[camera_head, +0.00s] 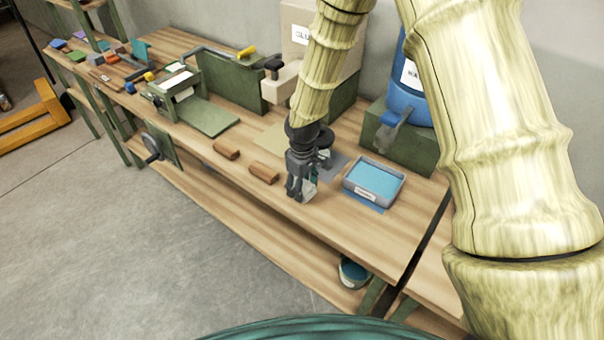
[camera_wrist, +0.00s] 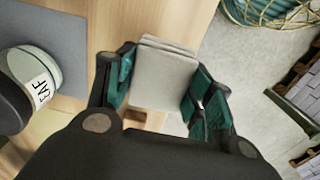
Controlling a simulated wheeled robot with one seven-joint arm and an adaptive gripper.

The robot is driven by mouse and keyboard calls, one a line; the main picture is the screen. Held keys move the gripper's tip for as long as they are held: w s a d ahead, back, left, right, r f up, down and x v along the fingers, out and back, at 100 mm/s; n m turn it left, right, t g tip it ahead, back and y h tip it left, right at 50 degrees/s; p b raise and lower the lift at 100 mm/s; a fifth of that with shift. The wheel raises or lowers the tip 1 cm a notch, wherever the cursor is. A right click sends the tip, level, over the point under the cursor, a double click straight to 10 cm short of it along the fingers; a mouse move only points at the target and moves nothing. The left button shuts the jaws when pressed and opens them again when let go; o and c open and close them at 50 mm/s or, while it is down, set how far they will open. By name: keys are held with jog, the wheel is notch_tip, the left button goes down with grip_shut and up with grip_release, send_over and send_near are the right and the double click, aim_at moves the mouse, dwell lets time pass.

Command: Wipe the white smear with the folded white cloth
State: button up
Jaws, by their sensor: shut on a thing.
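My gripper (camera_head: 301,190) is over the front part of the wooden bench (camera_head: 378,237), pointing down. It is shut on the folded white cloth (camera_head: 310,188). In the wrist view the cloth (camera_wrist: 163,78) is a pale grey-white folded pad, held between the green-padded fingers. Its layered edge sticks out past the fingertips. I cannot tell whether the cloth touches the bench top. I cannot make out the white smear in either view; the gripper and cloth hide part of the bench.
A grey tray with blue contents (camera_head: 347,186) stands right of my gripper. Two brown blocks (camera_head: 226,148) (camera_head: 264,173) lie to its left. A labelled round container (camera_wrist: 32,80) is close beside it on a grey mat (camera_wrist: 70,40). A blue barrel (camera_head: 407,97) stands behind.

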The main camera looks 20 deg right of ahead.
jog(key=shift+w+r+p, duration=0.2)
jog(key=shift+r+p, duration=0.55)
jog(key=shift+r, duration=0.4)
jog(key=shift+s+r, duration=0.15)
jog(key=shift+r, duration=0.35)
jog(key=shift+f, duration=0.15)
